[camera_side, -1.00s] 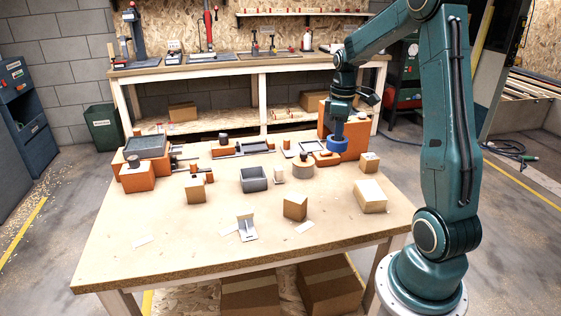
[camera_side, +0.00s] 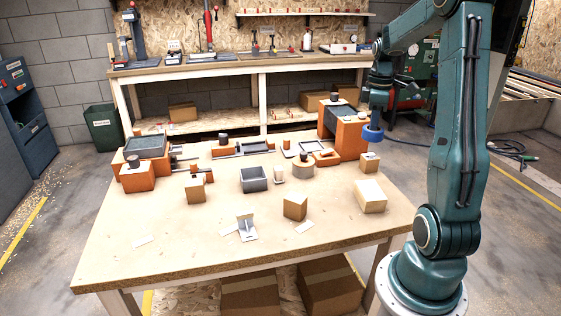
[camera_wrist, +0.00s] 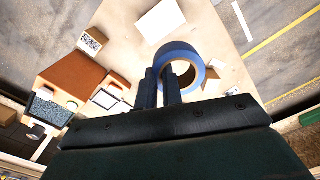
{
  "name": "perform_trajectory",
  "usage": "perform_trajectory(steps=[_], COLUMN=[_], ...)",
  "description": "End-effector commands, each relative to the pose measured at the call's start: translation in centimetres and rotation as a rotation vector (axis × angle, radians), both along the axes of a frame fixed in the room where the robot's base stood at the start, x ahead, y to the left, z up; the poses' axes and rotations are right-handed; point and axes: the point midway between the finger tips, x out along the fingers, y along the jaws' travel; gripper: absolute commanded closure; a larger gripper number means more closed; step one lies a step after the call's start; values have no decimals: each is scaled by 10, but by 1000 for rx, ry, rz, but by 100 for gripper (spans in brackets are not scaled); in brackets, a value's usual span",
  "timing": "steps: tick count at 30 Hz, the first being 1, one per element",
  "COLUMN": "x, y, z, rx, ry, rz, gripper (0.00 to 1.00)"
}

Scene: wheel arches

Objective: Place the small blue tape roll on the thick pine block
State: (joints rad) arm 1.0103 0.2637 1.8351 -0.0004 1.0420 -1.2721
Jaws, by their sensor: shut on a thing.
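The small blue tape roll (camera_side: 373,134) is a thick ring held in my gripper (camera_side: 376,122), above the back right part of the table. In the wrist view the roll (camera_wrist: 184,54) sits at the fingertips of my gripper (camera_wrist: 166,80), with one finger at its ring wall. In the side view a small wooden block (camera_side: 369,163) stands just below the roll, with a gap between them and a dark patch on its top. A larger pale wooden block (camera_side: 370,197) with a white top lies nearer the front. I cannot tell for certain which is the thick pine block.
A tall orange box (camera_side: 350,138) stands left of the roll. Other wooden blocks (camera_side: 295,207), a grey bin (camera_side: 253,179), a round wooden piece (camera_side: 303,171) and a metal bracket (camera_side: 246,228) stand on the table (camera_side: 190,245). The front left is mostly clear.

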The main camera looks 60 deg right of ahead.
Motion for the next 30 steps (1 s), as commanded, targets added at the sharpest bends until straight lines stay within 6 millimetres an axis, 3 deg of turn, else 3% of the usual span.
perform_trajectory(steps=[19, 24, 30], x=[0, 0, 0], y=[1, 0, 0], z=[-120, -136, -140], rx=[4, 1, 0], ry=[3, 0, 0], rz=[0, 0, 0], gripper=[100, 100, 100])
